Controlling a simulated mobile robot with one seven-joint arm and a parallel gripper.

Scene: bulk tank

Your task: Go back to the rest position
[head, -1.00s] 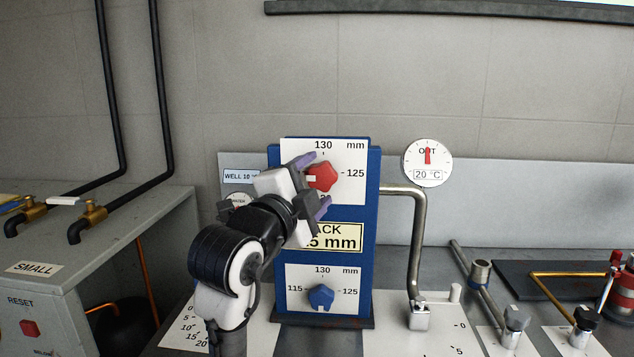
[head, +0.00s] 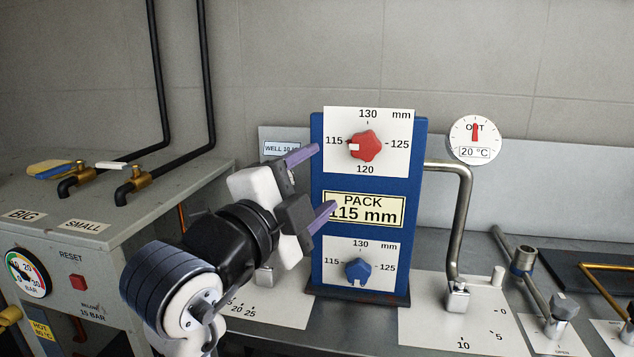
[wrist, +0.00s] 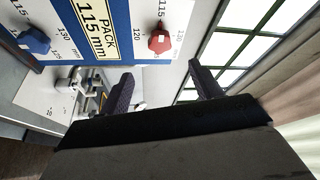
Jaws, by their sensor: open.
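My gripper (head: 318,185) is open and empty in the head view. Its purple-lined fingers point right, just left of the blue panel (head: 317,235) and apart from its knobs. In the wrist view my gripper (wrist: 165,85) shows two dark fingers spread wide with nothing between them. The red knob (head: 367,146) at the top of the panel has its white mark toward 115. It also shows in the wrist view (wrist: 160,41). The blue knob (head: 359,272) sits below the "PACK 115 mm" label (head: 362,209).
A grey cabinet (head: 130,215) with a pressure gauge (head: 27,273), a red reset button (head: 78,282) and valves stands at left. A bent steel pipe (head: 461,220) and a round dial (head: 475,139) are right of the panel. Open air lies above my arm.

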